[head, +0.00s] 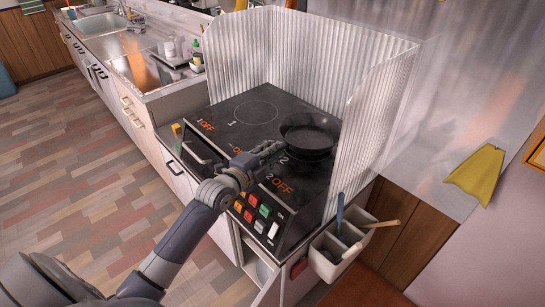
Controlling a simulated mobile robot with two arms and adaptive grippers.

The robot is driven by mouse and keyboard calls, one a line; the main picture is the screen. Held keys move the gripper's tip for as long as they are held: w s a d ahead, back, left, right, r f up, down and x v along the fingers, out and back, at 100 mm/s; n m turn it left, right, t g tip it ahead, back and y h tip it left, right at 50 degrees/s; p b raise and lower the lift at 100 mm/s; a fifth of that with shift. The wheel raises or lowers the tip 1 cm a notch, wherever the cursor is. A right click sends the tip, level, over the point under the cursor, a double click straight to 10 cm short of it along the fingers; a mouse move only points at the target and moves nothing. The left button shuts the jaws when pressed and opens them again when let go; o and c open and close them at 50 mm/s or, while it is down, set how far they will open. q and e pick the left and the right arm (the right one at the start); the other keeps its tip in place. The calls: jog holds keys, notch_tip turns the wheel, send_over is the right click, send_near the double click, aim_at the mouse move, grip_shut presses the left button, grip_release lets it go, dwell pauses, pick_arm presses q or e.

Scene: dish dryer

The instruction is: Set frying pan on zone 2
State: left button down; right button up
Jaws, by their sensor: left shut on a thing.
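A black frying pan (311,130) is at the right side of the black cooktop (222,115), beside the printed number 2. My left gripper (264,151) reaches over the front of the cooktop and is shut on the pan's handle side; the handle is mostly hidden by the fingers. A dark patch shows below the pan, and I cannot tell whether the pan touches the glass. The pan covers most of zone 2, whose label (284,159) shows in front of it. My right gripper is not in view.
A corrugated metal splash guard (305,55) stands behind and to the right of the cooktop. Zone 1 (257,112) is bare. Coloured buttons (251,199) line the front panel. A utensil holder (338,245) hangs at the right front. A sink (100,24) is far left.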

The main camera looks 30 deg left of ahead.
pick_arm(q)
jog(key=shift+f, duration=0.9)
jog(key=c, duration=1.5)
grip_release()
jog(key=shift+f, duration=0.15)
jog(key=s, duration=0.4)
jog(key=s+r, duration=0.1)
jog(key=s, duration=0.3)
jog(key=s+a+r, duration=0.1)
jog(key=s, duration=0.2)
jog(key=shift+s+a, duration=0.1)
jog(key=shift+s, duration=0.3)
jog(key=shift+s+f, duration=0.1)
jog(key=shift+f, duration=0.05)
